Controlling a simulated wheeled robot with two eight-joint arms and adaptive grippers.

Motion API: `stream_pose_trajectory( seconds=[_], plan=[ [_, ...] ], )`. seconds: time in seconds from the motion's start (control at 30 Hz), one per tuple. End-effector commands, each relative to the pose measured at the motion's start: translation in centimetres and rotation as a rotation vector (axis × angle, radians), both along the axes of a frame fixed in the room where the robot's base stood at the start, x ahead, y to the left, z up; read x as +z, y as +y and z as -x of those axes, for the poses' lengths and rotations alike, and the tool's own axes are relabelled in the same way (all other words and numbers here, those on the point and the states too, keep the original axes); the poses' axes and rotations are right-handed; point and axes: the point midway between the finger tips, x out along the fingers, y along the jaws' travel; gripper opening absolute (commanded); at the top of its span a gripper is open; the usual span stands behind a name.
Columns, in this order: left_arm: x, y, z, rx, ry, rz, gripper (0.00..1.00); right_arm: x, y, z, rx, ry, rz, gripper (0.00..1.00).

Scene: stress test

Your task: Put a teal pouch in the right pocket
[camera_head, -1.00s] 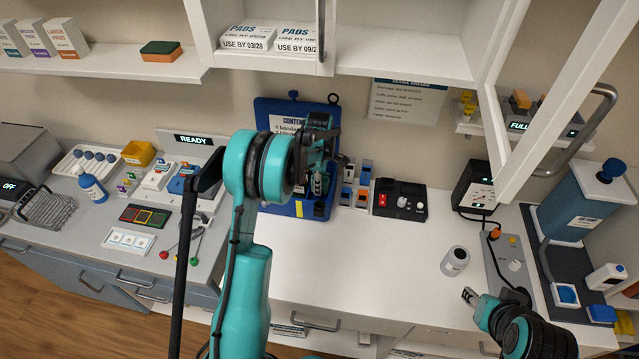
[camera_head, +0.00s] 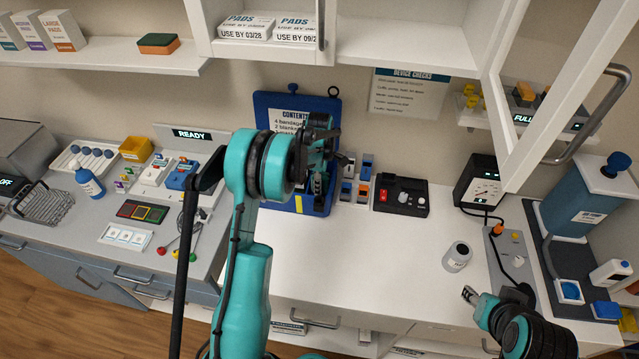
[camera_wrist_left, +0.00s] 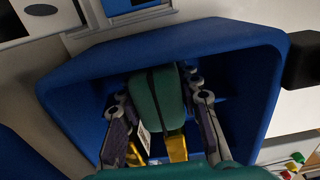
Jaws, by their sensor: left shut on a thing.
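My left gripper (camera_wrist_left: 160,115) is shut on a teal pouch (camera_wrist_left: 155,100) with a dark band, which stands between its fingers in the left wrist view. It is over the blue case (camera_wrist_left: 215,38), with the case walls around the fingers. Yellow pieces (camera_wrist_left: 178,148) and a white tag show below the pouch. In the head view the open blue case (camera_head: 300,204) stands with its lid upright, and my left gripper (camera_head: 322,165) and arm hide much of its inside. I cannot tell which pocket the pouch is over. My right gripper (camera_head: 468,294) is over the counter front, apart from the case; its jaw state is unclear.
Small blue and orange boxes (camera_head: 364,190) and a black switch panel (camera_head: 402,195) stand right of the case. The white counter (camera_head: 370,260) is clear in the middle. A cabinet door (camera_head: 560,75) hangs open at upper right.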

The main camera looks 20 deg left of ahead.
Motion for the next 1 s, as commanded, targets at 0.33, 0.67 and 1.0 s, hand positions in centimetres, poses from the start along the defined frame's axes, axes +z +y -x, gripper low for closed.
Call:
stream_pose_trajectory(
  seconds=[0.33, 0.67, 1.0],
  plan=[
    [-0.92, 0.00, 0.00, 0.000, 0.000, 0.000, 0.00, -0.72, 0.00, 0.00, 0.000, 0.000, 0.000, 0.40],
    [-0.92, 0.00, 0.00, 0.000, 0.000, 0.000, 0.00, -0.71, 0.00, 0.00, 0.000, 0.000, 0.000, 0.40],
    [-0.91, 0.00, 0.00, 0.000, 0.000, 0.000, 0.58, -0.72, 0.00, 0.00, 0.000, 0.000, 0.000, 0.40]
  ],
)
